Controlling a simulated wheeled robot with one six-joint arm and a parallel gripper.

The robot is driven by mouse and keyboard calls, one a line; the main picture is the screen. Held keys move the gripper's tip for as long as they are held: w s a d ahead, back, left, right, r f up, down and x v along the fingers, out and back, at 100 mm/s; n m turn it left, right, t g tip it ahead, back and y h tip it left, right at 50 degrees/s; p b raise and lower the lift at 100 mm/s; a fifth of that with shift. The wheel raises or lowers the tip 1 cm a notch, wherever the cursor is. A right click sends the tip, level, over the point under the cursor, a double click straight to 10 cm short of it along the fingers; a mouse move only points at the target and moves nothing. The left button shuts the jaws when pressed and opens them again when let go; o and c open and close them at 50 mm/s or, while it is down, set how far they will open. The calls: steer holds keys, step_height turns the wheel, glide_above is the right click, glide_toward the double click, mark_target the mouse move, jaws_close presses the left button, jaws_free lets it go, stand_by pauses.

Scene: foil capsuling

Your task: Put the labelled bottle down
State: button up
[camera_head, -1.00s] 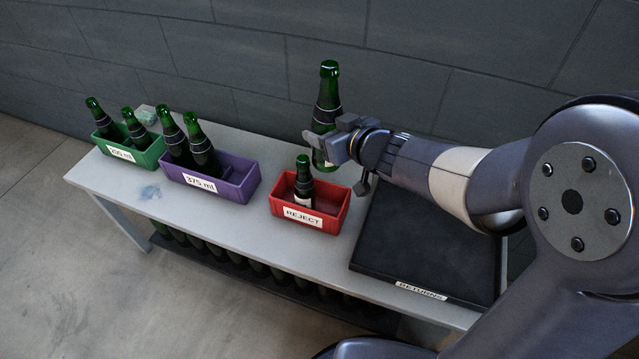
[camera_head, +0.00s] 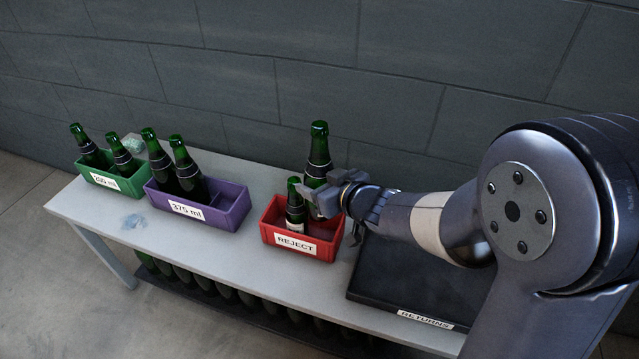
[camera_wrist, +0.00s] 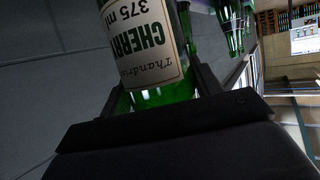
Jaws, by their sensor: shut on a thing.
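My gripper (camera_head: 322,200) is shut on a green glass bottle (camera_head: 319,152) with a dark band, held upright. In the wrist view the held bottle's cream label (camera_wrist: 146,40) appears upside down and reads "375 ml" and "CHERRY", partly cut off. The held bottle shows over the back right of the red REJECT box (camera_head: 318,250); its lower end is hidden by the gripper and another bottle, so I cannot tell whether it touches anything.
A purple 375 ml box (camera_head: 228,213) holds two bottles on its left, with free room on its right. A green 200 ml box (camera_head: 128,183) holds two bottles. A black RETURNS tray (camera_head: 400,290) is bare where visible. A wall (camera_head: 420,70) stands behind the table.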

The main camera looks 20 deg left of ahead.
steer(key=shift+f, duration=0.3)
steer(key=o, duration=1.3)
steer(key=shift+r, duration=0.2)
steer(key=p+v, duration=0.4)
steer(key=v, duration=0.8)
